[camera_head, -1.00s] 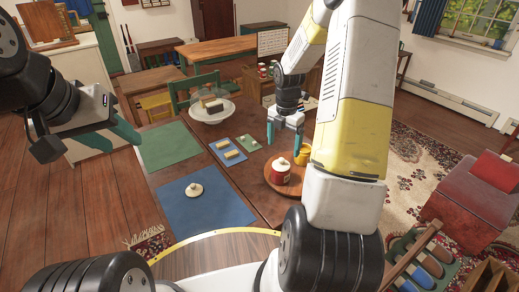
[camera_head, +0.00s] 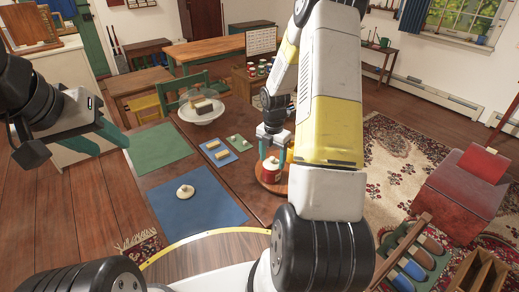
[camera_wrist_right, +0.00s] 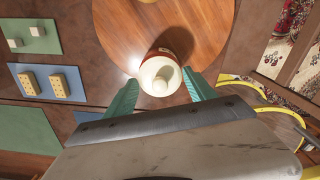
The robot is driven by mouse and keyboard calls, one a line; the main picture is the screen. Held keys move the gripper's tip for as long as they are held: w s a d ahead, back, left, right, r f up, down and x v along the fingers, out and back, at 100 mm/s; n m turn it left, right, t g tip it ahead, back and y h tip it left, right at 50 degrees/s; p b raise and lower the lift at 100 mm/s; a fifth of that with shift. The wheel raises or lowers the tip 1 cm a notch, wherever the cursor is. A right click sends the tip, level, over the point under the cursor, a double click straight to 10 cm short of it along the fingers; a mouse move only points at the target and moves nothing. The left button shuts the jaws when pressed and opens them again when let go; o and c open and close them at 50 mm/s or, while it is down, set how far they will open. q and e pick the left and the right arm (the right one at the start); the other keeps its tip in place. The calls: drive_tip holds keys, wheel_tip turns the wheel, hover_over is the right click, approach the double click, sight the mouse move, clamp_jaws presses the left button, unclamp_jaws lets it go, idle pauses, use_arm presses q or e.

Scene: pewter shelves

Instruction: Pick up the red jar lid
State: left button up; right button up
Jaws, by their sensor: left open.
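The red jar (camera_head: 270,174) stands upright on a round wooden board (camera_head: 275,188) on the table. Its cream lid (camera_wrist_right: 158,78), with a knob, is on top of it and shows in the right wrist view, where the red body (camera_wrist_right: 175,40) shows behind. My right gripper (camera_wrist_right: 162,84) is open, with its teal fingertips on either side of the lid and small gaps visible. In the head view this gripper (camera_head: 273,153) is directly over the jar and hides part of the lid. My left gripper (camera_head: 108,138) is open and empty, left of the table's green mat.
A cream lid-like disc (camera_head: 185,191) lies on the blue mat (camera_head: 205,208). A glass dome (camera_head: 202,108) and small trays with blocks (camera_head: 219,154) are farther back.

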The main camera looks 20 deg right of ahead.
drive_tip(key=c, duration=0.9)
drive_tip(key=shift+r, duration=0.1)
